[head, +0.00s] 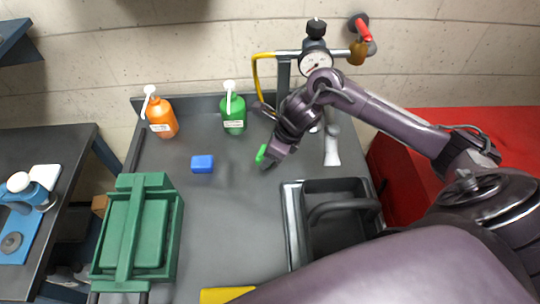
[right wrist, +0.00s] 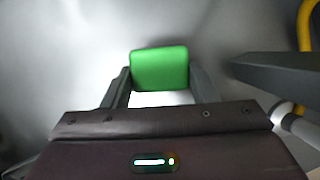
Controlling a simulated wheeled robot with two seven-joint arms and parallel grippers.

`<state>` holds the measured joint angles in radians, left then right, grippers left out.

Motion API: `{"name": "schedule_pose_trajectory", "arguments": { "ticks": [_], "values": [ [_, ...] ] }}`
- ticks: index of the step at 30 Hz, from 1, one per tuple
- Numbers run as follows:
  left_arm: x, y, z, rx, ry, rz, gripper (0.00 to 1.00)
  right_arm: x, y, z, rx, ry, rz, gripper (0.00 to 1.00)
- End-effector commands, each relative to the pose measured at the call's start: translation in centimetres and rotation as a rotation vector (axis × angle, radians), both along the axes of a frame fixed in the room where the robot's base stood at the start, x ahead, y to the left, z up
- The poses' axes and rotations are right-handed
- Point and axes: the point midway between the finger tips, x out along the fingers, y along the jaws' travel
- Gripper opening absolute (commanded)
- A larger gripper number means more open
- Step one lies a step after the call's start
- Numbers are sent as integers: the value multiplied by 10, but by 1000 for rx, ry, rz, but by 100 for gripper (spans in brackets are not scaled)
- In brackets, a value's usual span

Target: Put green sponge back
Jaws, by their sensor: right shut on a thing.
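The green sponge (head: 260,155) is at the tip of my right gripper (head: 265,160), over the middle of the grey worktop (head: 225,215). In the right wrist view the sponge (right wrist: 159,69) sits between the two fingers of my right gripper (right wrist: 160,85), which are shut on its sides. In the head view the gripper hides most of the sponge. I cannot tell whether the sponge touches the worktop. My left gripper is not in view.
A blue sponge-like block (head: 202,164) and a yellow one (head: 227,295) lie on the worktop. Orange (head: 161,118) and green (head: 234,113) pump bottles stand at the back. A sink (head: 292,215) is right, a green container (head: 170,240) left. The worktop's middle is clear.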

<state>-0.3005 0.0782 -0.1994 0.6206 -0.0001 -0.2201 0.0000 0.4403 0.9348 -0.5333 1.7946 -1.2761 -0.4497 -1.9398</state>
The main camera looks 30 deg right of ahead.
Motion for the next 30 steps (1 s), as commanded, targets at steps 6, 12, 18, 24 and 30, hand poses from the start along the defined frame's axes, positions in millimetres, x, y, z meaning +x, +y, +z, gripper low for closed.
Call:
{"name": "schedule_pose_trajectory", "arguments": {
  "ticks": [6, 12, 18, 24, 30],
  "values": [
    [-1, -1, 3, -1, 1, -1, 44, 0, 0, -21, 1, 0, -2, 29],
    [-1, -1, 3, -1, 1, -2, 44, 0, 0, -22, 1, -1, 0, 29],
    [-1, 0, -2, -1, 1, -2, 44, 0, 0, -25, 1, -1, 0, 56],
    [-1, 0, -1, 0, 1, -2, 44, 0, 0, -24, 1, -1, 0, 75],
    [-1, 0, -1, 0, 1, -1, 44, 0, 1, -24, 1, -1, 0, 75]
  ]
}}
